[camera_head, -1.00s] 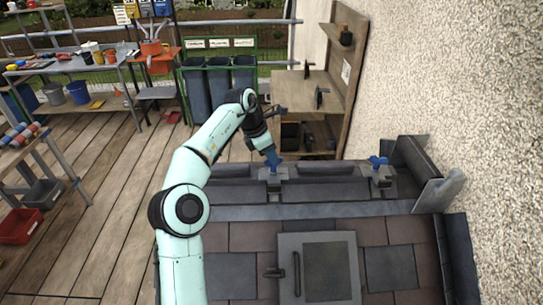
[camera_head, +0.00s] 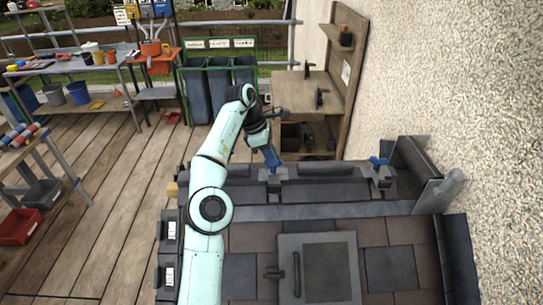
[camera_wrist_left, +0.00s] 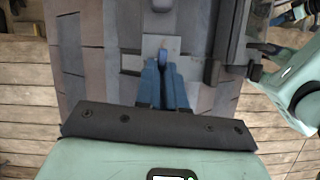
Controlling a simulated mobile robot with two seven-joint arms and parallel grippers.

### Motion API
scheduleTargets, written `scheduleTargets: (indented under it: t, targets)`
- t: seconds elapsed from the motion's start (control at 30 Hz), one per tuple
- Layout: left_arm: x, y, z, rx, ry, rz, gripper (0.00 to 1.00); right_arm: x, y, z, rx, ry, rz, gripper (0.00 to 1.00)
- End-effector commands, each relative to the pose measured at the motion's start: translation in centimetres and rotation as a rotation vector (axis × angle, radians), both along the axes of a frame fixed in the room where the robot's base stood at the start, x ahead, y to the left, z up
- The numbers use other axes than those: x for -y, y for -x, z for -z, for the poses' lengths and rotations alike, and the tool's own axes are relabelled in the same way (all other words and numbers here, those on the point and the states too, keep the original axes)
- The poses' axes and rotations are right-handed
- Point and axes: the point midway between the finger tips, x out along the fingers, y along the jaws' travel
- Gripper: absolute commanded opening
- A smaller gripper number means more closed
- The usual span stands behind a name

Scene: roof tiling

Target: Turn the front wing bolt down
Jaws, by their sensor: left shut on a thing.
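A blue wing bolt (camera_wrist_left: 162,58) sits on a grey clamp plate (camera_wrist_left: 153,46) in the left wrist view. My left gripper (camera_wrist_left: 165,68), with blue fingers, is shut on this bolt. In the head view my left gripper (camera_head: 271,158) points down at the left clamp (camera_head: 273,174) on the roof's far edge, and its fingers mostly hide the bolt. A second blue wing bolt (camera_head: 378,162) stands free on the right clamp (camera_head: 382,178). My right gripper is not seen.
A grey hatch (camera_head: 330,270) lies in the dark tiled roof in front. A rough light wall (camera_head: 480,100) borders the right side. A wooden shelf (camera_head: 320,85) stands behind the clamps. Tables and bins are at the left, with open plank floor (camera_head: 90,190) between.

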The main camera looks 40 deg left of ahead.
Motion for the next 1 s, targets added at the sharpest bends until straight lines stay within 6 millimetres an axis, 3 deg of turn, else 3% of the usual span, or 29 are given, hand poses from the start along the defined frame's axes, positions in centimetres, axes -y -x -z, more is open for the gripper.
scheduleTargets:
  t: [0.67, 0.7, 0.77, 1.0]
  targets:
    - [-0.11, 0.01, -0.12, 0.002, -0.003, 0.029, 0.00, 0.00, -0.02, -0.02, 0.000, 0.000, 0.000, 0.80]
    - [-0.11, 0.01, -0.12, 0.002, -0.003, 0.029, 0.16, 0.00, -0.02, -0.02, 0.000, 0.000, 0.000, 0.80]
    - [-0.11, 0.01, -0.12, 0.002, -0.003, 0.029, 0.35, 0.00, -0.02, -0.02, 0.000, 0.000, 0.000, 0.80]
    - [-0.05, 0.00, -0.04, 0.000, -0.001, 0.030, 0.35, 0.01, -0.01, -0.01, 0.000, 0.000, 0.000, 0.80]
